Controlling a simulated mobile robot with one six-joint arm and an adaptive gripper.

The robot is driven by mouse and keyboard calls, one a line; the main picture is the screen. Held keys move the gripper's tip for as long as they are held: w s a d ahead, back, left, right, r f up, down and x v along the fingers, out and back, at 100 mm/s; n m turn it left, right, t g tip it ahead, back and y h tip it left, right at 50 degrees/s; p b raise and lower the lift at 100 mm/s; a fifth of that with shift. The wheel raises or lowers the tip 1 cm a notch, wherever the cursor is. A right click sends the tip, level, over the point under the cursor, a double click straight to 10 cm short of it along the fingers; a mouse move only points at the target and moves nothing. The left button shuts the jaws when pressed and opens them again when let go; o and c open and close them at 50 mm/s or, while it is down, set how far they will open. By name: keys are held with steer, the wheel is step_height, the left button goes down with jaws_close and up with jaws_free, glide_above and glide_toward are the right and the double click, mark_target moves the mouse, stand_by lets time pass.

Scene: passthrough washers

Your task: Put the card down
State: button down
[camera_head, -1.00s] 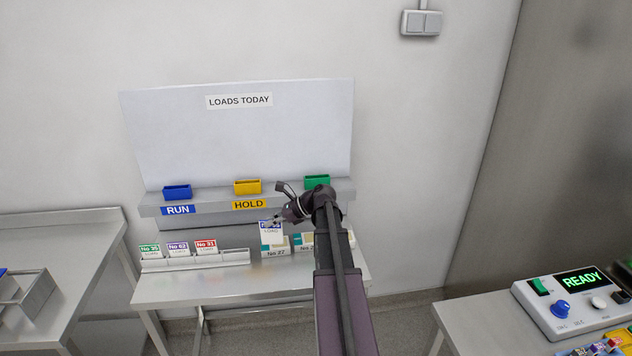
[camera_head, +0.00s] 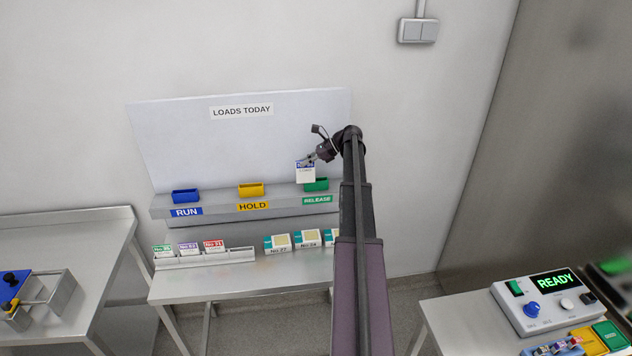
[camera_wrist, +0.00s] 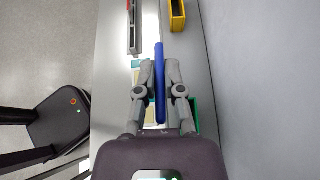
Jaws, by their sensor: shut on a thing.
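My gripper (camera_head: 308,161) is shut on a white card with a blue top band (camera_head: 305,175). The card hangs upright in front of the board, just above and left of the green holder (camera_head: 322,184), partly overlapping it in the head view. In the wrist view the card shows as a thin blue edge (camera_wrist: 159,80) between the fingers (camera_wrist: 159,88), and the green holder (camera_wrist: 194,112) lies beside them, partly hidden. The shelf also bears a yellow holder (camera_head: 251,190) over the HOLD label and a blue holder (camera_head: 186,196) over RUN. The green one stands over RELEASE.
Below the shelf, a steel table (camera_head: 230,282) bears a rack (camera_head: 205,258) with three cards and several teal-and-white boxes (camera_head: 277,243). A control box reading READY (camera_head: 547,300) stands on the right table. A metal tray (camera_head: 58,298) is on the left bench.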

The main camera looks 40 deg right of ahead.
steer(key=d+r+p, duration=0.3)
steer(key=d+r, duration=0.1)
steer(key=d, duration=0.2)
steer(key=shift+w, duration=0.4)
step_height(320, 180, down, 6)
steer(key=b, duration=0.6)
steer(key=shift+f, duration=0.15)
steer(key=shift+f+b, duration=1.85)
steer(key=shift+b, duration=0.25)
steer(key=shift+f, duration=0.2)
steer(key=c, duration=0.8)
jaws_free()
steer(key=shift+o, duration=0.2)
steer(key=shift+r, duration=0.2)
